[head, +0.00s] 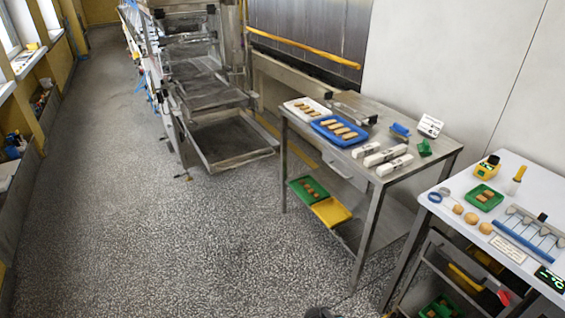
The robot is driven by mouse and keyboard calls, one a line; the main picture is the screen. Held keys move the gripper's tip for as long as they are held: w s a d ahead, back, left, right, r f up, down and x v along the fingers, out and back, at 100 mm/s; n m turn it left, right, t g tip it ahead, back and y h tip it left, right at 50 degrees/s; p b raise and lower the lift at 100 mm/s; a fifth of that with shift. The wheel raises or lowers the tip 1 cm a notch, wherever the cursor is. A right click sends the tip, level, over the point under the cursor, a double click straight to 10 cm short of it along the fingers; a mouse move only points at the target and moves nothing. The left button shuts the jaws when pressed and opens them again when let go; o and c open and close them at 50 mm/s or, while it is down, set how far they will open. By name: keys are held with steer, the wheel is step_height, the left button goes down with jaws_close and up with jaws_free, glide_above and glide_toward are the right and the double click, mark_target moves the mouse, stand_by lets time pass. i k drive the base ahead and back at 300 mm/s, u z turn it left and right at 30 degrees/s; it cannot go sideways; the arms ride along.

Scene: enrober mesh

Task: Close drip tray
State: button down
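The drip tray (228,141) is a shallow grey metal tray with a dark floor, low at the bottom of the enrober frame (160,70). It is pulled out and juts forward and to the right over the floor, and looks empty. Above it the machine shows more dark, slanted metal mesh or tray levels (205,92). My gripper is not clearly in view. Only a small dark shape shows at the bottom edge, and I cannot tell what it is.
A steel table (440,150) right of the tray holds a blue tray (318,126) of biscuits and white blocks. Green and yellow trays (331,211) sit on its lower shelf. A white table (535,178) stands nearer right. The speckled floor (120,200) is clear at left and centre.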

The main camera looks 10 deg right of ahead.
mark_target(226, 139)
steer(key=k, duration=0.75)
steer(key=u, duration=0.5)
steer(key=i, duration=2.3)
steer(key=z, duration=0.4)
